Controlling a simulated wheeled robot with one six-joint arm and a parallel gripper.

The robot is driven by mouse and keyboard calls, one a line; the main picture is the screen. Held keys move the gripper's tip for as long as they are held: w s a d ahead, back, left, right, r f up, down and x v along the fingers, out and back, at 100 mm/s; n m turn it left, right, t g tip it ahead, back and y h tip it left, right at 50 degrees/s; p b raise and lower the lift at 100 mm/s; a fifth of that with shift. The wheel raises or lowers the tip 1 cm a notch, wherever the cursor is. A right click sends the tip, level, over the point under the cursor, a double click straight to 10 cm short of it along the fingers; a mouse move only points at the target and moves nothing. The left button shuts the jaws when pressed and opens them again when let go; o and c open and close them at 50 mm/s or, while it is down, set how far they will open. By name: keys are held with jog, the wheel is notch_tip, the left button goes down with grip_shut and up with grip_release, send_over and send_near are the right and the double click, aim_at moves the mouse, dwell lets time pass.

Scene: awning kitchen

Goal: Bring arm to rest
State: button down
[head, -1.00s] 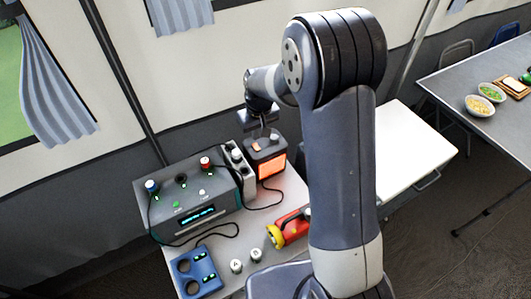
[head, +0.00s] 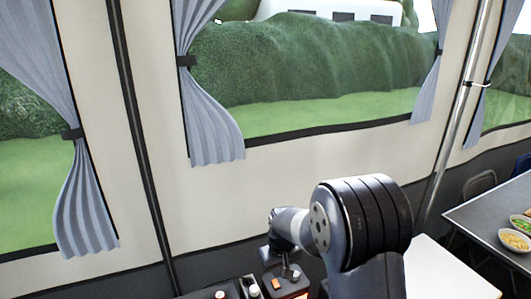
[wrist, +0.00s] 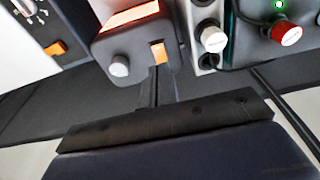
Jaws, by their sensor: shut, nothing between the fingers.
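My arm stands in the lower middle of the head view, bent at the elbow. Its wrist end points down and to the left over a dark grey box with an orange panel (head: 288,286). In the wrist view my gripper (wrist: 157,72) is shut, with its narrow dark fingers together and nothing between them. The fingertips appear close to an orange switch (wrist: 158,52) on the grey box (wrist: 118,46). I cannot tell whether they touch it. A pale knob (wrist: 119,67) sits beside the switch.
Beside the box are a white-capped knob (wrist: 214,40) and a red knob (wrist: 287,33) on a dark panel. A white table top (head: 445,275) lies right of my arm. A grey table with bowls (head: 514,240) is at the far right. Curtained tent windows fill the background.

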aim_at(276, 284)
notch_tip(276, 284, down, 4)
jog(key=shift+f+b, duration=0.25)
jog(key=shift+b, duration=0.85)
jog(key=shift+r, duration=0.15)
